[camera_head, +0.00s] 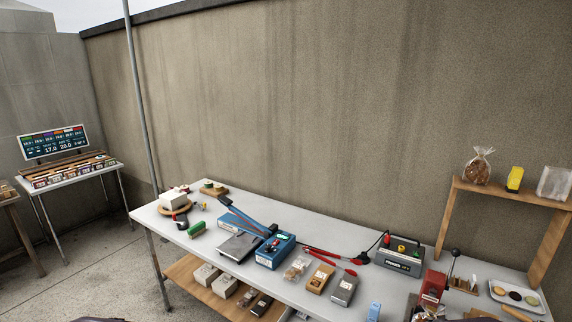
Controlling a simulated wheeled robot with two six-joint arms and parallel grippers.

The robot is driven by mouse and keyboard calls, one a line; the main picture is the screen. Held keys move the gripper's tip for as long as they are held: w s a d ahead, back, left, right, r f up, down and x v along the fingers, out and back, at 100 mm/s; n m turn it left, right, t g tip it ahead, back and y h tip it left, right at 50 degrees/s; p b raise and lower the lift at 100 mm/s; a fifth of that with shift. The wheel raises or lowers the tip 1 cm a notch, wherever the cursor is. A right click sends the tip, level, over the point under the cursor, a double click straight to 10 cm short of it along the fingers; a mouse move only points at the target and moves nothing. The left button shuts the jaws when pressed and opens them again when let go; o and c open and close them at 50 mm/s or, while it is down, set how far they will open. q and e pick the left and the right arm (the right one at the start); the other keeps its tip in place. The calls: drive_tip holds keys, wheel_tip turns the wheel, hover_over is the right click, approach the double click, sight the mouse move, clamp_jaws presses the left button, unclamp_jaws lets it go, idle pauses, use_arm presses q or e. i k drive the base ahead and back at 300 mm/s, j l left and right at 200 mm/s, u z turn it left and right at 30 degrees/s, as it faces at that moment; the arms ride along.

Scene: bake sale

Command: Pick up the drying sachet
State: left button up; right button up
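I cannot pick out the drying sachet with certainty. A small light blue packet-like item (374,311) stands near the front edge of the white table, right of centre; its label is too small to read. Several small packs lie left of it: a clear one (297,268), a tan one (320,279) and a grey one (345,288). Neither of my grippers shows in the head view; only dark edges appear along the bottom of the picture.
The white table (165,230) also holds a blue device (276,251) with a long lever, a grey sealer-like box (399,256), a red press (432,287) and a tray (516,297). A wooden shelf (510,192) stands at right. A metal pole (143,105) rises at left.

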sight(473, 280)
drive_tip(key=z, duration=1.5)
